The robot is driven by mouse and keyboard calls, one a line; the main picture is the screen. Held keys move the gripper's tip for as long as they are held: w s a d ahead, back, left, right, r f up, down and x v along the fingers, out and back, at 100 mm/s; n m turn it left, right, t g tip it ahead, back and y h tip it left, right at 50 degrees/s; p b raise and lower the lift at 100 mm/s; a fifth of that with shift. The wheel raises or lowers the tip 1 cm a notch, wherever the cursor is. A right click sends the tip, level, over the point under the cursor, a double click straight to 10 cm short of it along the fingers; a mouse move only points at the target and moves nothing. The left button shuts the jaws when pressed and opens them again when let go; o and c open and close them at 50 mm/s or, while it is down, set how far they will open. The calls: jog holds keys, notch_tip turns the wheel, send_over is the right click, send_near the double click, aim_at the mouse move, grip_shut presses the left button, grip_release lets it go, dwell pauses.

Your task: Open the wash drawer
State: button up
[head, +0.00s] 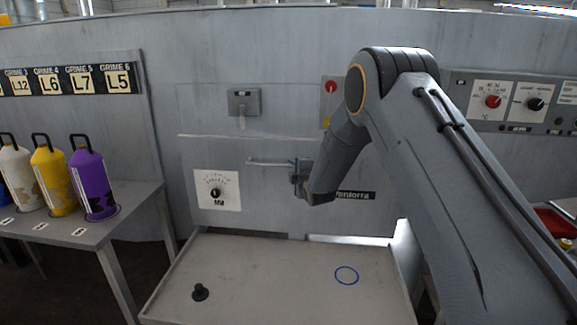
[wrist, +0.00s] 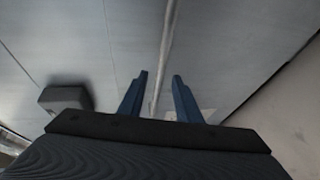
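The grey drawer front (head: 275,200) is a flat panel in the wall and looks closed. A thin horizontal bar handle (head: 267,163) crosses its upper part. My gripper (head: 298,172) is at the right part of this handle, partly hidden by my own arm. In the wrist view, my gripper (wrist: 160,76) is open, with two blue fingers apart. The handle (wrist: 167,40) runs lengthwise between the fingertips in that picture. I see a gap on each side of the bar, and cannot tell how deep it lies between the fingers.
A dial plate (head: 216,190) is left of the handle. Coloured bottles (head: 92,185) stand on a side table (head: 125,200) at left.

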aim_at(289, 166)
jog(key=shift+p+x, duration=0.4)
jog(key=shift+x, duration=2.5)
jog(key=shift+c, duration=0.4)
grip_shut()
